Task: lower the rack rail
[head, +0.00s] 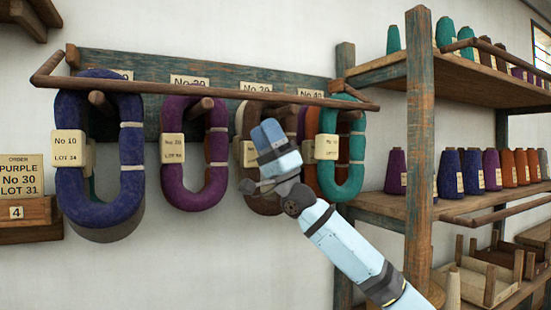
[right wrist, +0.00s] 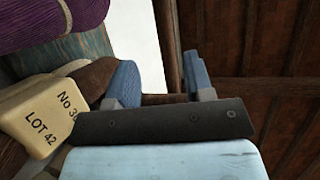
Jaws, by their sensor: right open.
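The rack rail (head: 220,93) is a long brown wooden bar, raised across the front of the hank rack below the number labels, with an end arm at each side. My right gripper (head: 268,130) is open, just below the rail and in front of the No 30 hanks. In the right wrist view its two blue fingers (right wrist: 160,82) stand apart, with a brown wooden piece showing between them, low against the palm. I cannot tell whether that piece is the rail or a peg. My left gripper is not in view.
Blue (head: 74,200), purple (head: 182,198) and teal (head: 354,180) hanks hang on pegs from the backboard (head: 150,68), with tags in front. A shelf post (head: 418,150) and cone shelves stand at right. An order card (head: 22,176) is at left. The wall below is clear.

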